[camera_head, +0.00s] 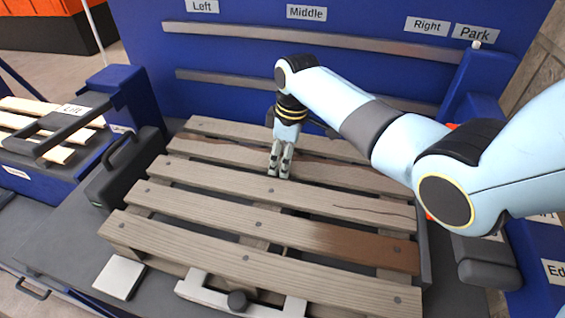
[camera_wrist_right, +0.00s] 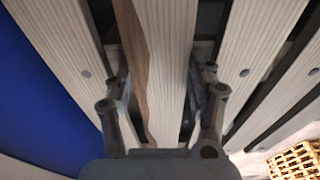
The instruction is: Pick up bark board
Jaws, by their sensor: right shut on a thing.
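The bark board (camera_head: 215,151) is a grey wooden slat, second from the back of the pallet, with a dark brown bark edge along its far side. My right gripper (camera_head: 280,172) points down at the middle of this slat. In the right wrist view the fingers (camera_wrist_right: 163,100) stand on both sides of the bark board (camera_wrist_right: 168,45), shut on it across its width. The brown bark strip runs along its left side there. The slat still lies level among the other slats. My left gripper is not in view.
The pallet (camera_head: 200,206) has several other slats, one with a brown stain at the right. Black clamps (camera_head: 125,165) flank it. A blue wall with rails (camera_head: 300,38) and labels stands behind. A blue rack with pale slats (camera_head: 35,115) is at left.

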